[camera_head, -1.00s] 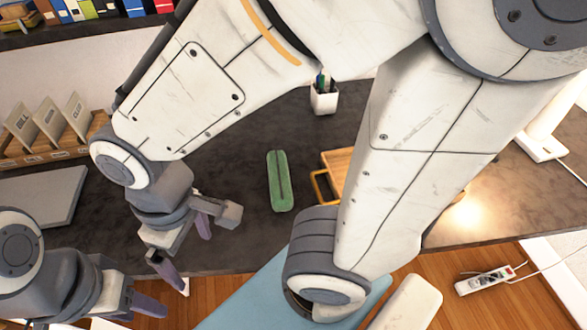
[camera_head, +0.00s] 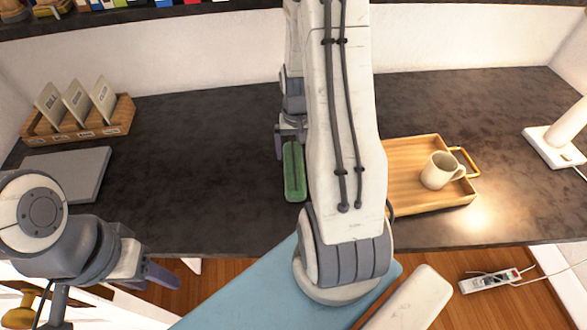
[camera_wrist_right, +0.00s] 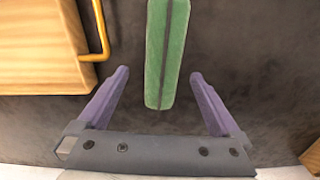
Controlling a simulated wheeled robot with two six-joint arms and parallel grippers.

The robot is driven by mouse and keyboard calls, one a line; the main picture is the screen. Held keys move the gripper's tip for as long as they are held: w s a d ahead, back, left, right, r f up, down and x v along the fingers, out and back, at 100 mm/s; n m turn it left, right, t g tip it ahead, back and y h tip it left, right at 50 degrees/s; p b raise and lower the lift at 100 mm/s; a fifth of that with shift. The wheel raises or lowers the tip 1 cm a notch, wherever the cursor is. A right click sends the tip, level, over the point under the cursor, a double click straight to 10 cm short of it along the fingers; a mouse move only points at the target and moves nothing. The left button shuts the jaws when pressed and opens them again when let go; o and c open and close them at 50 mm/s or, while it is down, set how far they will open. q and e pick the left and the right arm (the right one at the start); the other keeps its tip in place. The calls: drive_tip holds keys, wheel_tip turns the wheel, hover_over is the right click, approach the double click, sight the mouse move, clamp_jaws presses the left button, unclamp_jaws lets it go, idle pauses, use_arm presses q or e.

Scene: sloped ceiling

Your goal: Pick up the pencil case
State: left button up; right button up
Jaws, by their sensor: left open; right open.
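The pencil case (camera_head: 295,172) is a long green case with a dark stripe along its middle. It lies on the dark desk, left of the tray, partly hidden by my right arm in the head view. My right gripper (camera_head: 280,140) is by its far end. In the right wrist view the pencil case (camera_wrist_right: 165,60) lies between the lines of the two purple fingers of my open right gripper (camera_wrist_right: 158,95), with nothing gripped. My left gripper (camera_head: 150,268) is open and empty at the lower left, before the desk's front edge.
A wooden tray (camera_head: 405,160) with yellow handles holds a white mug (camera_head: 437,171); the tray's edge is close to my right gripper. A file holder (camera_head: 85,128) and a grey laptop-like slab (camera_head: 70,170) are at the left. A white lamp base (camera_head: 548,148) stands right. The desk's left middle is clear.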

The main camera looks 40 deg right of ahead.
sight(294, 164)
drive_tip(key=f, duration=0.4)
drive_tip(key=f+p, duration=0.1)
drive_tip(key=f, duration=0.2)
drive_tip(key=shift+w+a+f, duration=0.1)
drive_tip(key=shift+w, duration=0.2)
drive_tip(key=c, duration=1.5)
